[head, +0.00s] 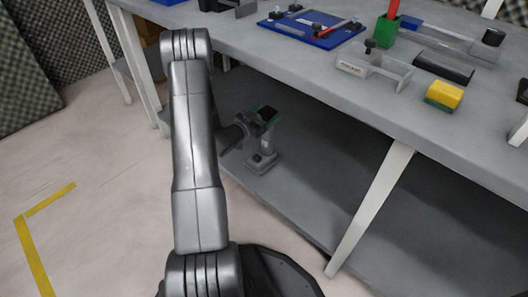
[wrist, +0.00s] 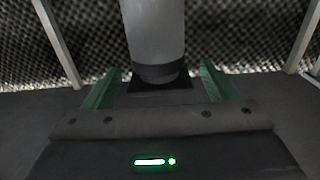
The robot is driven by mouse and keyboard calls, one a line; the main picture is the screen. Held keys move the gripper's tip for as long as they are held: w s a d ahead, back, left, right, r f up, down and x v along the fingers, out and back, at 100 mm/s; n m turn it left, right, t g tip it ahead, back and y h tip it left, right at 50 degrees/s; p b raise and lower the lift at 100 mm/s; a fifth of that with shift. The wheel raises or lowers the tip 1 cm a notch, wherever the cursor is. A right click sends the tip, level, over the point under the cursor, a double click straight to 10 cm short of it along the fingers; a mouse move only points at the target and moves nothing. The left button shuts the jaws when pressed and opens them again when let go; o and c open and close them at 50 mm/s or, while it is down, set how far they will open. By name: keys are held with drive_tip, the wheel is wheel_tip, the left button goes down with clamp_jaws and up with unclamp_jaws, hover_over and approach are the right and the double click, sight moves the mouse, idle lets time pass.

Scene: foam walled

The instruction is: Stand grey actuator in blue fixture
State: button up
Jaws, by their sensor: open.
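The grey actuator (head: 262,150) stands upright on the lower shelf under the workbench in the head view. In the wrist view its grey cylinder (wrist: 157,35), with a dark band at one end, shows between my green fingers. My gripper (head: 262,115) is at the upper part of the actuator in the head view. In the wrist view my gripper (wrist: 160,82) is open, with gaps between both fingers and the cylinder. A blue board (head: 300,36) with black knobs and a red tool lies on the benchtop; I cannot tell whether it is the blue fixture.
The grey benchtop (head: 300,70) overhangs the lower shelf (head: 300,205). A white bench leg (head: 372,205) stands right of the actuator. A grey bracket (head: 375,70), a green block (head: 385,32) and a yellow block (head: 444,95) are on top. Open floor lies to the left.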

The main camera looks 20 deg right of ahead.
clamp_jaws()
drive_tip(key=shift+r, duration=0.1)
